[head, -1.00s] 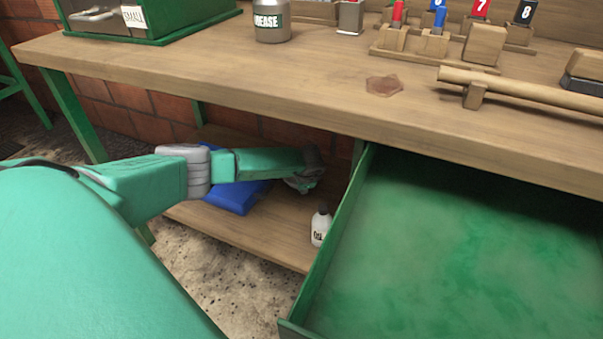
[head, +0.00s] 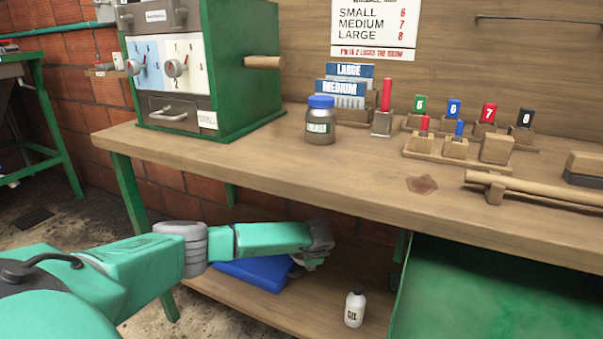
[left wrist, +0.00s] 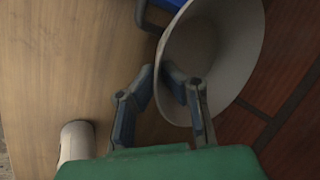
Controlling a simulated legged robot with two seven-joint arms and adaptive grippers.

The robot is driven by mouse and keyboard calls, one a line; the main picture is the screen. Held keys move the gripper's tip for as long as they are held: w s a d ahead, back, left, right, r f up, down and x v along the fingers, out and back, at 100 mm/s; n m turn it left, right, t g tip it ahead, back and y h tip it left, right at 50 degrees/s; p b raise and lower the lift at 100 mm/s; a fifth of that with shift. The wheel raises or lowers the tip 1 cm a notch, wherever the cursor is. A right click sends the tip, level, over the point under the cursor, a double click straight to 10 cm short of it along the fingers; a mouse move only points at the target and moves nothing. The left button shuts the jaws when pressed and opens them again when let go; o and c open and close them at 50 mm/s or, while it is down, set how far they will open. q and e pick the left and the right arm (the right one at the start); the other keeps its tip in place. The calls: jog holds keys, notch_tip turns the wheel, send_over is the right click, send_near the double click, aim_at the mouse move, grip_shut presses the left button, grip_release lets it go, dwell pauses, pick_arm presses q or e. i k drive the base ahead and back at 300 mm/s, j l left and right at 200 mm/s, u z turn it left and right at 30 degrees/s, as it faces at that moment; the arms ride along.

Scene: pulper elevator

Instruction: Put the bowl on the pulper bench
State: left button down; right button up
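The bowl (left wrist: 222,45) is pale grey and shows in the left wrist view, tilted with its open side partly toward the camera. My left gripper (left wrist: 159,76) has its two fingers on either side of the bowl's near rim, one inside and one outside, and looks closed on it. In the head view my left gripper (head: 314,257) is low, under the wooden workbench (head: 330,180) and above its lower shelf (head: 315,300); the bowl is mostly hidden there. No label in view tells which surface is the pulper bench. My right gripper is not in view.
A blue object (head: 255,273) and a white oil bottle (head: 355,308) are on the lower shelf. A green drawer (head: 480,295) stands open at right. The benchtop carries a green machine (head: 240,95), a jar (head: 320,125) and wooden blocks. A green-framed table (head: 45,120) stands at far left.

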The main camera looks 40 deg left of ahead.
aim_at(323, 160)
jog(key=k+j, duration=0.1)
jog(key=k, duration=1.05)
